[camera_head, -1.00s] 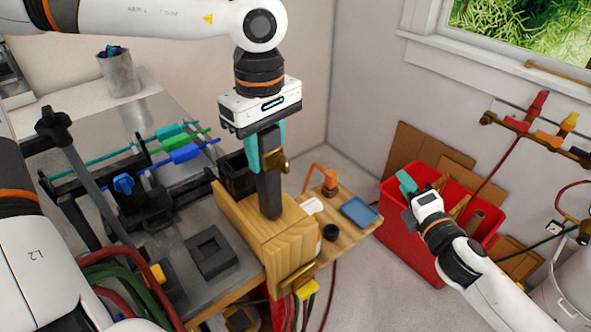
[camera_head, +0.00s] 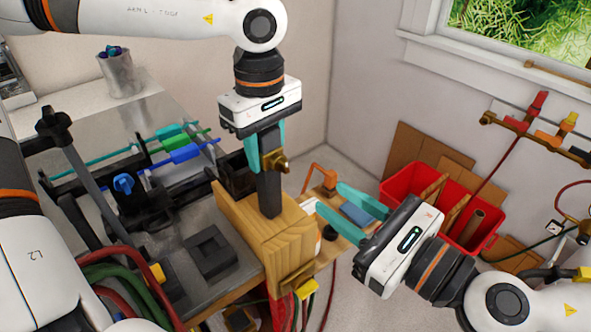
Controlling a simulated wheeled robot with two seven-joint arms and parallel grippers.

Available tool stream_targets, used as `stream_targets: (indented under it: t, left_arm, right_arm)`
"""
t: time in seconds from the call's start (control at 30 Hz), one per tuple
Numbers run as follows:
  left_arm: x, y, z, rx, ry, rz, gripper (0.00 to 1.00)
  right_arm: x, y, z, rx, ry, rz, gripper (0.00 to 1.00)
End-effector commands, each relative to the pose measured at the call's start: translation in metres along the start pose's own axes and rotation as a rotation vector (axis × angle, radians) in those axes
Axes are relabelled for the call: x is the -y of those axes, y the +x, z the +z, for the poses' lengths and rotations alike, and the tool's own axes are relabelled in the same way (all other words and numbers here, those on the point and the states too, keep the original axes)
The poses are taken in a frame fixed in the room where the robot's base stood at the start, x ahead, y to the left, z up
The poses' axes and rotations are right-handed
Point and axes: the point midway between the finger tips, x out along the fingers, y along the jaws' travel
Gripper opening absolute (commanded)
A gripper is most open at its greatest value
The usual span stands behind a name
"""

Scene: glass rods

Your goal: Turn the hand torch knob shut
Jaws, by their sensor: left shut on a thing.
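The hand torch (camera_head: 268,194) is a dark grey square body standing upright in a wooden block (camera_head: 245,222). A brass knob (camera_head: 279,162) sticks out from the right side of the torch, near its top. My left gripper (camera_head: 266,158) comes down from above and is shut on the torch body, with its teal fingers on either side. My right gripper (camera_head: 330,197) is open and empty, to the right of the torch and a little lower than the knob. Its teal fingers point left towards the torch and touch nothing that I can see.
A red bin (camera_head: 480,235) stands further right. The metal bench at left holds a rack with glass rods (camera_head: 184,153) and a dark square block (camera_head: 208,252).

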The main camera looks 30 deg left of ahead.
Motion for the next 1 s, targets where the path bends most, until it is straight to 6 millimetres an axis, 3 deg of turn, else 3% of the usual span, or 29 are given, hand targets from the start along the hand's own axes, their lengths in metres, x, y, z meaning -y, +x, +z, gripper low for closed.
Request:
stream_targets:
  t: [0.2, 0.4, 0.6, 0.87, 1.0]
  left_arm:
    - [0.0, -0.001, 0.0, 0.0, 0.0, -0.001, 0.03]
    - [0.0, -0.001, 0.0, 0.0, 0.0, -0.001, 0.03]
    - [0.0, 0.0, 0.0, 0.0, 0.0, -0.001, 0.03]
    - [0.0, 0.0, 0.0, 0.0, 0.0, -0.001, 0.03]
    - [0.0, -0.001, 0.0, 0.0, 0.0, -0.001, 0.03]
  right_arm:
    - [0.001, 0.047, 0.0, -0.001, 0.001, -0.002, 0.31]
    - [0.0, 0.077, -0.001, -0.001, 0.001, -0.001, 0.31]
    - [-0.001, 0.09, -0.001, -0.001, 0.003, 0.0, 0.31]
    - [-0.001, 0.09, 0.0, -0.001, 0.004, 0.001, 0.31]
    - [-0.001, 0.09, 0.0, -0.001, 0.003, 0.001, 0.08]
